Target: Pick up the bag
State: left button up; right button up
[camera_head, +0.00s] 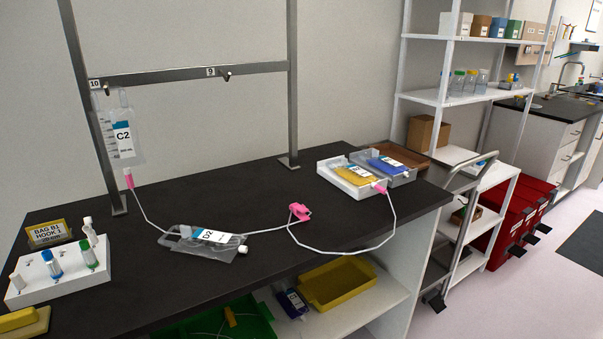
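A clear bag labelled C2 (123,137) hangs from the hook marked 10 on the metal frame. Another clear bag, its label upside down (203,240), lies flat on the dark bench. A yellow-filled bag (354,178) lies in a white tray at the bench's right end, beside a blue-labelled bag (388,165) in a grey tray. Which bag the task means cannot be told. Neither gripper is in view.
A white rack with capped tubes (60,270) and a yellow sign (47,233) stand at the bench's left. Frame posts (292,90) rise from the bench. Yellow (337,285) and green bins sit on the shelf below. A cart (455,210) stands at right. The bench's middle back is clear.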

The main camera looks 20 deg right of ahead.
aim_at(353, 175)
jog(key=l+u, duration=0.15)
jog(key=u, duration=0.2)
jog(key=l+u, duration=0.15)
jog(key=u, duration=0.2)
jog(key=l+u, duration=0.15)
jog(key=u, duration=0.2)
jog(key=k+l+u, duration=0.1)
jog(key=l+u, duration=0.2)
jog(key=k+l+u, duration=0.2)
jog(key=l+u, duration=0.15)
jog(key=k+l+u, duration=0.2)
jog(key=l, duration=0.15)
jog(key=k+l+u, duration=0.25)
jog(key=k+l, duration=0.5)
jog(key=l, duration=0.15)
